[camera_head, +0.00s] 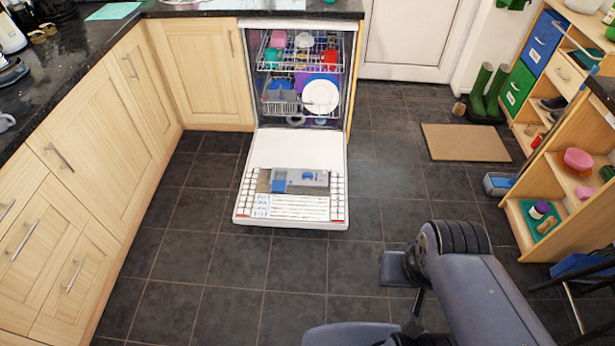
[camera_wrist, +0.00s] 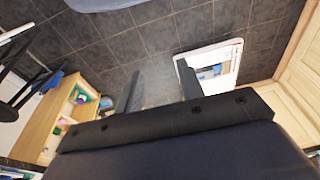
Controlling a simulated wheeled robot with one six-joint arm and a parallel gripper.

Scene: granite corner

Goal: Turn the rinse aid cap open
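The dishwasher (camera_head: 248,100) stands open, its door (camera_head: 285,150) folded down flat above the floor. A grey dispenser panel (camera_head: 288,174) is set in the door's inner face. It has a round blue part (camera_head: 308,176) on its right and a small blue part (camera_head: 279,185) at lower left; I cannot tell for sure which is the rinse aid cap. In the wrist view the door (camera_wrist: 228,52) is tilted, with the dispenser (camera_wrist: 208,72) small beyond the right finger. My gripper (camera_wrist: 160,70) is open and empty, apart from the door.
Racks (camera_head: 300,70) with dishes fill the dishwasher. Wooden cabinets (camera_head: 85,130) line the left. A doormat (camera_head: 465,142), green boots (camera_head: 488,92) and a shelf unit (camera_head: 550,180) are on the right. Dark tiled floor (camera_head: 215,245) is clear in front of the door.

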